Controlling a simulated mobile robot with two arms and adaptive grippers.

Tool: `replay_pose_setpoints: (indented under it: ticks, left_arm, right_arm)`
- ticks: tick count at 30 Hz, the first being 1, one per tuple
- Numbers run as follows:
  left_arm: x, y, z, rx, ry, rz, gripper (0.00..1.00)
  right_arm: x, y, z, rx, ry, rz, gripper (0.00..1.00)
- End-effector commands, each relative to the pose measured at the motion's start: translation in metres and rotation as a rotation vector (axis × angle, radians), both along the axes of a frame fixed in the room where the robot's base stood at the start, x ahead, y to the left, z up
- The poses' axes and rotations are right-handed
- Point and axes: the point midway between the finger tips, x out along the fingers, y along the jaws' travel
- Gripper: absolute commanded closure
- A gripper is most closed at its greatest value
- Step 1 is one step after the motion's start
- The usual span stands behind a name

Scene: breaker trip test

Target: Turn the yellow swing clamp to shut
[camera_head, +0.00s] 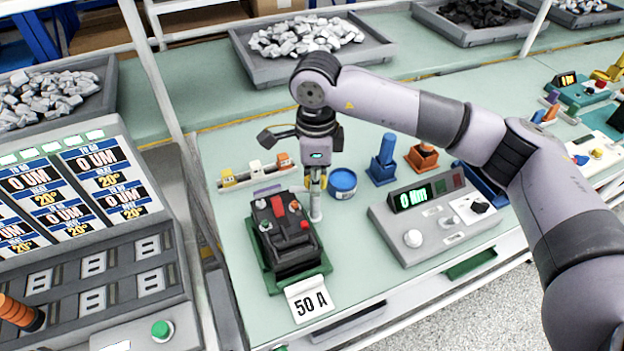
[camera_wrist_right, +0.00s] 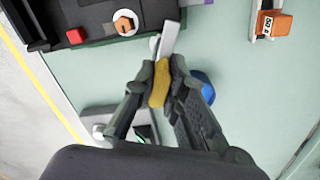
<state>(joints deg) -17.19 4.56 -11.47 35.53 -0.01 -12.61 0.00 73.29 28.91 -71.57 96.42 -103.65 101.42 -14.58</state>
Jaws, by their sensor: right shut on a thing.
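My right gripper (camera_head: 317,178) reaches down at the right edge of the black breaker (camera_head: 288,240), which sits in a green holder (camera_head: 277,284). In the right wrist view my right gripper (camera_wrist_right: 160,82) is shut on the yellow swing clamp (camera_wrist_right: 160,84). A pale grey bar (camera_wrist_right: 170,40) extends from the grip toward the breaker (camera_wrist_right: 95,20). In the head view the fingers hide most of the clamp; a pale upright piece (camera_head: 316,207) shows below them. My left gripper is not in view.
A blue tin (camera_head: 343,182) stands close right of my right gripper. A grey meter box (camera_head: 432,220) is farther right. A rail with small coloured blocks (camera_head: 256,170) lies behind the breaker. A "50 A" card (camera_head: 309,299) hangs at the bench's front edge.

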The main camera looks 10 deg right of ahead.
Motion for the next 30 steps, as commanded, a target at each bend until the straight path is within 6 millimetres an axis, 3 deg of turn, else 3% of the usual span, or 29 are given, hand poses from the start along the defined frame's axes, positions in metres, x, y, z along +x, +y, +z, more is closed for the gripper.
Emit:
replay_pose_setpoints:
  ticks: [30]
  left_arm:
    - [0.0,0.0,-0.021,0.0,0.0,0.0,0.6]
  right_arm:
    - [0.0,0.0,0.0,0.0,0.001,0.208,1.0]
